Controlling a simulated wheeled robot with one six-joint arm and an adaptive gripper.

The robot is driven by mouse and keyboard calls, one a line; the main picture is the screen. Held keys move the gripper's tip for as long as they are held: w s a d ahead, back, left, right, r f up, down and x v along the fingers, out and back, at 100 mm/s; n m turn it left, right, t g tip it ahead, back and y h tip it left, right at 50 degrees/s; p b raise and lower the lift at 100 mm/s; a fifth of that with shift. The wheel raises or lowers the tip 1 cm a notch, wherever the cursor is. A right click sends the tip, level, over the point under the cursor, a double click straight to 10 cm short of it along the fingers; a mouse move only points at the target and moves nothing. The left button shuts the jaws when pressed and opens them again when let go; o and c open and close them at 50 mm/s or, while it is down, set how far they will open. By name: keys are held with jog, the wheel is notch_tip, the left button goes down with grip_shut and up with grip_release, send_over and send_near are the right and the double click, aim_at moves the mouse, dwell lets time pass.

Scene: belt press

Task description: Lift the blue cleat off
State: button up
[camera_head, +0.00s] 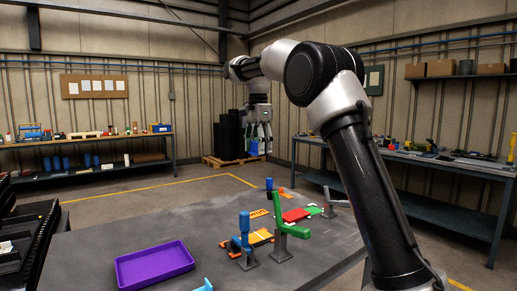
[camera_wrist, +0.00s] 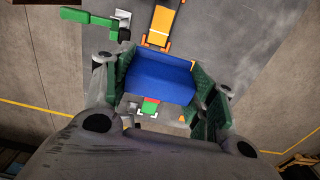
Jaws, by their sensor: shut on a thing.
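The blue cleat (camera_wrist: 160,78) is a blue block between the two green-padded fingers of my gripper (camera_wrist: 160,92) in the wrist view. My gripper is shut on it, with one pad at each side. In the head view my gripper (camera_head: 259,132) is raised in the air above the far end of the grey table, and a bit of the blue cleat (camera_head: 254,149) shows between its fingers.
The grey table (camera_head: 205,222) carries a purple tray (camera_head: 155,284), a blue upright clamp (camera_head: 244,226), a green clamp (camera_head: 292,229), an orange piece (camera_head: 261,238) and a red piece (camera_head: 295,215). The table's left middle is clear.

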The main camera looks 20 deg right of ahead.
jog(key=shift+a+r, duration=0.1)
jog(key=shift+r, duration=0.25)
jog(key=shift+r, duration=3.95)
